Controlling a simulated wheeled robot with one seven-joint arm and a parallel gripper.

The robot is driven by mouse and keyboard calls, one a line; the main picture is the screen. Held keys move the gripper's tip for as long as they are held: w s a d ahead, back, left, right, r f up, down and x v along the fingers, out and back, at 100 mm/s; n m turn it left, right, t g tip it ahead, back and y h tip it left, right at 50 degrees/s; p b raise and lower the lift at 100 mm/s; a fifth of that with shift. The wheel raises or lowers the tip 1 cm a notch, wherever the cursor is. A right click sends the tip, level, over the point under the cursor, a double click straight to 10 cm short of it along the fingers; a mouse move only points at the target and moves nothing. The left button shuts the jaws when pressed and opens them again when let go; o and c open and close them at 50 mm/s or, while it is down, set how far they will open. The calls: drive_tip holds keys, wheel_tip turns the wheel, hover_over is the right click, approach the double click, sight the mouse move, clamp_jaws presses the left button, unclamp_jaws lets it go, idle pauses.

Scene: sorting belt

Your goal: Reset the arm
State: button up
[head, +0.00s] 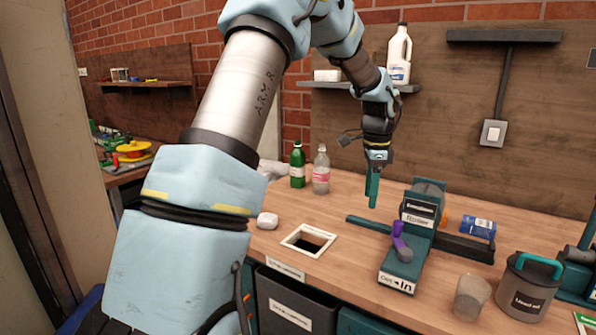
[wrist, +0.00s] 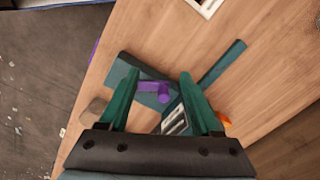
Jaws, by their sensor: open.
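My arm reaches over the wooden bench in the head view, and my gripper (head: 373,187) hangs above the bench, its green fingers pointing down. In the wrist view the two green fingers of my gripper (wrist: 158,92) are spread apart with nothing held between them. Below them is the green belt machine (head: 418,232), which also shows in the wrist view (wrist: 122,76). A purple object (head: 401,243) lies on the machine, and in the wrist view it (wrist: 150,87) appears between the fingers but below them.
A green bottle (head: 298,167) and a clear bottle (head: 321,172) stand at the back. A square bench opening (head: 331,236) lies left of the machine. A cup (head: 470,296), a grey container (head: 526,288) and a blue box (head: 478,228) are to the right.

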drive_tip(key=s+a+f+n, duration=0.1)
drive_tip(key=s+a+n, duration=0.4)
drive_tip(key=a, duration=0.4)
drive_tip(key=s+a+f+n+t, duration=0.1)
drive_tip(key=s+a+n, duration=0.5)
drive_tip(key=a, duration=0.3)
drive_tip(key=s+a+f+n, duration=0.1)
drive_tip(key=s+a+n, duration=0.5)
drive_tip(key=a, duration=0.3)
drive_tip(key=shift+a+n, duration=0.35)
drive_tip(key=shift+n, duration=0.25)
drive_tip(key=shift+r, duration=0.1)
